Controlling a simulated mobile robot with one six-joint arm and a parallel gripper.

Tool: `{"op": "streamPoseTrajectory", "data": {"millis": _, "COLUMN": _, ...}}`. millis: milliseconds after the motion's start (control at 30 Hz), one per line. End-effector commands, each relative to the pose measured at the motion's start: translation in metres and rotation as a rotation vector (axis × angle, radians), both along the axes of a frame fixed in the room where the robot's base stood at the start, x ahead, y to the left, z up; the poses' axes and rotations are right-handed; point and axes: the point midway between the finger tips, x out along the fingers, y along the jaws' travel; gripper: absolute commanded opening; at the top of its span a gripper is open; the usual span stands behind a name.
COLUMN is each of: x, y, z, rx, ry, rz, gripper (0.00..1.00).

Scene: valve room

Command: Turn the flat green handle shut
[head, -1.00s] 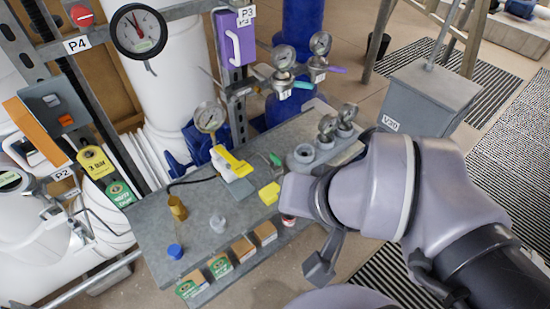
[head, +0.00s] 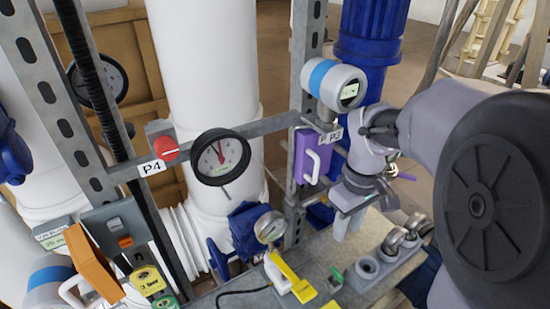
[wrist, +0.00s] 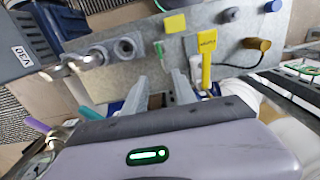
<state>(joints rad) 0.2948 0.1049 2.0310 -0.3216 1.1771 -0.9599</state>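My gripper (head: 349,226) points down beside the purple box, above the bench's back part. In the wrist view my gripper (wrist: 158,84) has its two fingers apart, with nothing between them. A flat blue-green lever (wrist: 72,88) shows left of the fingers, apart from them, by the gauge fittings. It is hidden in the head view now, behind my arm or wrist. A smaller green piece (head: 336,275) lies on the bench; it also shows in the wrist view (wrist: 160,51), beyond the fingers. I cannot tell the lever's exact turn.
A purple lever (head: 407,176) is close to my wrist. A purple box (head: 311,155), a P4 dial (head: 220,157) and a metal upright (head: 306,60) stand left of my arm. The bench (wrist: 215,25) holds a yellow-handled valve (head: 290,277), a grey gauge stand and small parts.

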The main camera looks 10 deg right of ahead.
Motion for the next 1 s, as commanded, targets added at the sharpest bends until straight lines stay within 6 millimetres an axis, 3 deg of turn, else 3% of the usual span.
{"op": "streamPoseTrajectory", "data": {"millis": 167, "x": -0.001, "y": -0.001, "z": -0.041, "rx": 0.001, "ry": 0.008, "rz": 0.009, "gripper": 0.33}}
{"op": "streamPoseTrajectory", "data": {"millis": 400, "x": -0.001, "y": 0.0, "z": -0.117, "rx": 0.001, "ry": 0.008, "rz": 0.007, "gripper": 0.33}}
{"op": "streamPoseTrajectory", "data": {"millis": 600, "x": -0.001, "y": 0.0, "z": -0.161, "rx": 0.001, "ry": 0.006, "rz": 0.007, "gripper": 0.33}}
{"op": "streamPoseTrajectory", "data": {"millis": 767, "x": -0.001, "y": 0.0, "z": -0.174, "rx": 0.0, "ry": 0.003, "rz": 0.007, "gripper": 0.33}}
{"op": "streamPoseTrajectory", "data": {"millis": 1000, "x": -0.001, "y": 0.0, "z": -0.174, "rx": 0.0, "ry": 0.002, "rz": 0.006, "gripper": 0.33}}
